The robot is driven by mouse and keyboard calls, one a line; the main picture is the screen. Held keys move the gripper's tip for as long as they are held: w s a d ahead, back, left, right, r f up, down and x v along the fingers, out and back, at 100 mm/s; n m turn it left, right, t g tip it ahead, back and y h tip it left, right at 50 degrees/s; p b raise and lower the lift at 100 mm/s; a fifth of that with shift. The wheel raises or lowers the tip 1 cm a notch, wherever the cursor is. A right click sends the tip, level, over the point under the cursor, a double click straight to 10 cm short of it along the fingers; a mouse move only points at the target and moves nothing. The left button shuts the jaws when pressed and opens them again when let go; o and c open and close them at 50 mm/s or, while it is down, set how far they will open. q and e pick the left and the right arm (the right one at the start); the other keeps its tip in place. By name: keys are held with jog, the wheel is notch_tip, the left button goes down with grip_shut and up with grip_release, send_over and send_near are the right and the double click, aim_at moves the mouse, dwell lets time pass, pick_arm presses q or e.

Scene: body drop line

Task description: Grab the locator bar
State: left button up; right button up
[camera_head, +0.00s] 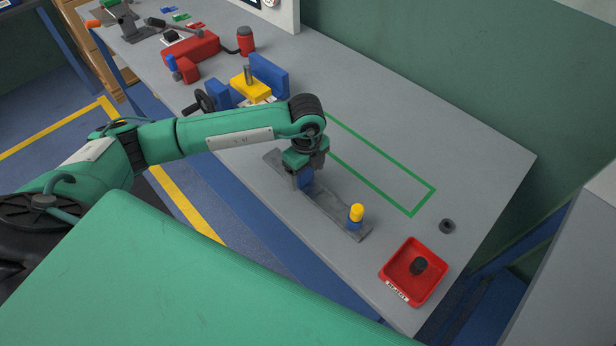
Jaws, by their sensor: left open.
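The locator bar, which I take to be the long dark grey bar (333,207), lies flat on the grey workbench (480,165). A yellow-topped pin on a blue base (356,215) stands near its right end. My left gripper (304,182) points down over the middle of the bar, its jaws open. A blue part (308,181) shows at its fingertips. The gripper hides much of that part, and I cannot tell whether the fingers touch it. My right gripper is not in view.
A green outlined rectangle (413,214) on the bench behind the bar looks empty. A red tray (391,283) holding a dark cylinder (419,266) sits near the right corner, by a dark ring (447,226). A blue and yellow vise-like fixture (250,86) and red tools (190,47) stand farther left.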

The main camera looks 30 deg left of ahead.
pick_arm(q)
jog(key=c, duration=1.5)
